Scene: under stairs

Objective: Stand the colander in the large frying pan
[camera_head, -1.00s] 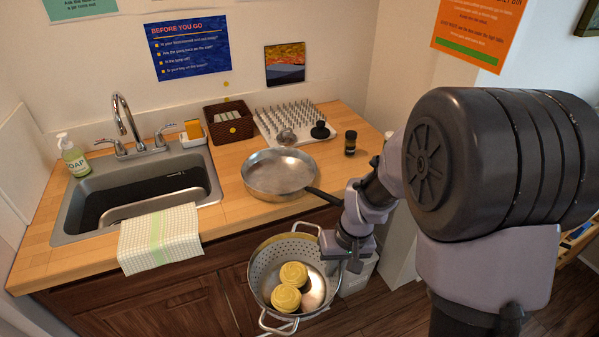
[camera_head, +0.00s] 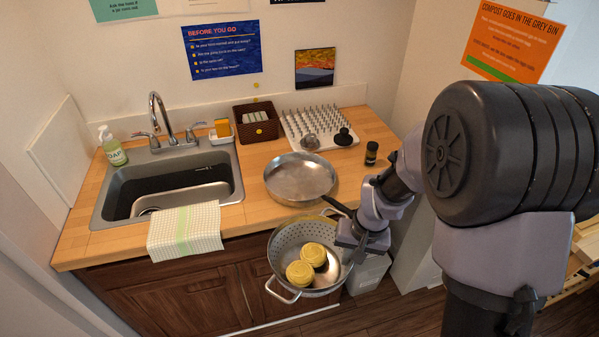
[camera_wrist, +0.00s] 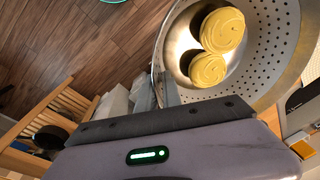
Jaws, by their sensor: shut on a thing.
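The colander (camera_head: 286,240) is a grey metal bowl with small holes and loop handles. It is held in the air in front of the counter's front edge, roughly upright, with two yellow round things (camera_head: 300,273) inside. My gripper (camera_head: 352,240) is shut on the colander's rim at its right side; the fingertips are mostly hidden. The wrist view shows the colander (camera_wrist: 279,40) close up, with the yellow things (camera_wrist: 222,30) in it. The large frying pan (camera_head: 301,178) sits on the counter behind the colander, empty, its dark handle (camera_head: 337,206) pointing toward my arm.
A sink (camera_head: 120,205) with a checked towel (camera_head: 185,231) is at left. Behind the pan are a wicker basket (camera_head: 256,122), a spiked drying rack (camera_head: 325,122) and a dark jar (camera_head: 371,153). A light bin (camera_head: 368,274) stands below the counter near my gripper.

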